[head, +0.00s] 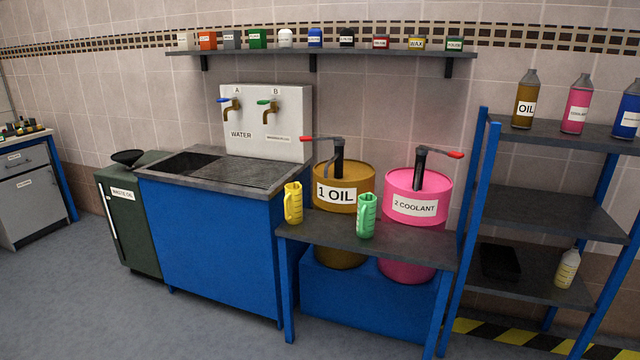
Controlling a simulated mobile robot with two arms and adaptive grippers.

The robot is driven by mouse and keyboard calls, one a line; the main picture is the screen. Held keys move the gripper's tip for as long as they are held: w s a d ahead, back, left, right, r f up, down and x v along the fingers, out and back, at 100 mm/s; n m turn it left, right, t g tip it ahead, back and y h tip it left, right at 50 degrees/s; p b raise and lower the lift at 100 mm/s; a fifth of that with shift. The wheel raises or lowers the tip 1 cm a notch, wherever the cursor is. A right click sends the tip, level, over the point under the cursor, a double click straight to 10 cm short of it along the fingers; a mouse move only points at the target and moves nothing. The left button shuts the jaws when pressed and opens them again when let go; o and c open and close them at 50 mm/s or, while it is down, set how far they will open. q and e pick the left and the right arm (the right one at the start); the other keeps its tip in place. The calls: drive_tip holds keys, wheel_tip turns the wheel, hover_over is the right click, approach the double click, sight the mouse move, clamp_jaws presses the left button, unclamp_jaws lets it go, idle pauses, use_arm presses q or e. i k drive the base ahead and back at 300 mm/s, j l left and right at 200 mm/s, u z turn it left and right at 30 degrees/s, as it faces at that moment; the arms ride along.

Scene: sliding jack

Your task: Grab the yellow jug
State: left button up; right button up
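The yellow jug (293,204) stands upright on the left end of the low grey table (330,237), close to the blue sink cabinet. It has a handle on its left side. A green jug (366,216) stands upright on the same table, to the right of the yellow one. Neither of my grippers shows in the head view. Nothing is seen touching the yellow jug.
Oil (346,192) and coolant (417,200) drums with pump handles stand behind the table. The sink cabinet (215,240) is left of it. A blue-framed shelf (550,200) with bottles stands right. The floor (130,315) at front left is clear.

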sight(293, 198)
drive_tip(key=i, duration=1.35)
drive_tip(key=i+l+u, duration=0.1)
drive_tip(key=i, duration=1.3)
